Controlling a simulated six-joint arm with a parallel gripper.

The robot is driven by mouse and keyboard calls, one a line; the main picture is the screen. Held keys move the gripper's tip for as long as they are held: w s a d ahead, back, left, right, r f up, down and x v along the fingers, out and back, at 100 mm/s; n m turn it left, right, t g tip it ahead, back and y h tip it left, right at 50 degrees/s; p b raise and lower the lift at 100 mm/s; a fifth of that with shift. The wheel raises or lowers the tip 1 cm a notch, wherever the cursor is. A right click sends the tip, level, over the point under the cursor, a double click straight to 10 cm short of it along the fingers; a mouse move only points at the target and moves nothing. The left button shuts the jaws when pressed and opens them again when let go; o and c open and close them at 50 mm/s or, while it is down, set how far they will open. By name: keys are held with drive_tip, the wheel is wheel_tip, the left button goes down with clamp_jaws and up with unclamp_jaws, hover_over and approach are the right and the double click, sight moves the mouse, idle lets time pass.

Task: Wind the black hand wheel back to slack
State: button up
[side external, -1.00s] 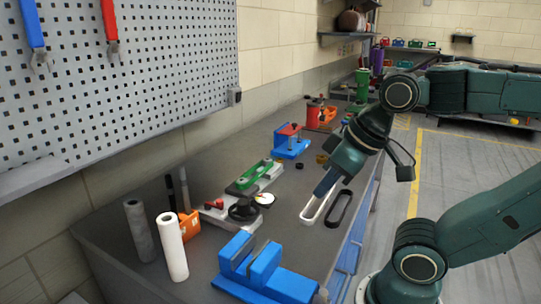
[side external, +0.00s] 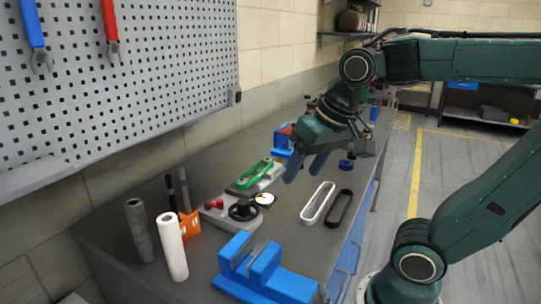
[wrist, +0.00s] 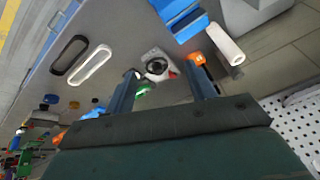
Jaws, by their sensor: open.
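The black hand wheel (side external: 243,210) sits on a light grey base on the bench, beside a small round white-faced dial (side external: 264,198) and a red knob (side external: 215,204). A green belt loop (side external: 255,173) lies on the same fixture, just behind the wheel. In the wrist view the hand wheel (wrist: 157,67) shows between my fingers, some way beyond the tips. My gripper (side external: 306,168) is open and empty, above the bench, behind and to the right of the wheel. It also shows in the wrist view (wrist: 163,68).
A white loop (side external: 318,202) and a black loop (side external: 339,208) lie flat to the right of the fixture. A blue vise (side external: 262,272) stands in front. A white roll (side external: 172,246) and an orange holder (side external: 188,224) stand at left. A pegboard (side external: 130,80) hangs on the wall.

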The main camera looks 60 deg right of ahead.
drive_tip(key=w+d+m+g, duration=0.3)
drive_tip(key=w+d+m, duration=0.1)
drive_tip(key=w+m, duration=0.65)
drive_tip(key=m+g, duration=0.2)
drive_tip(key=m, duration=0.8)
hover_over(242, 202)
wheel_tip(242, 202, down, 6)
drive_tip(key=shift+w+d+r, duration=0.1)
drive_tip(key=shift+d+r, duration=0.05)
wheel_tip(242, 202, down, 14)
drive_tip(key=shift+r, duration=0.1)
drive_tip(key=c, duration=1)
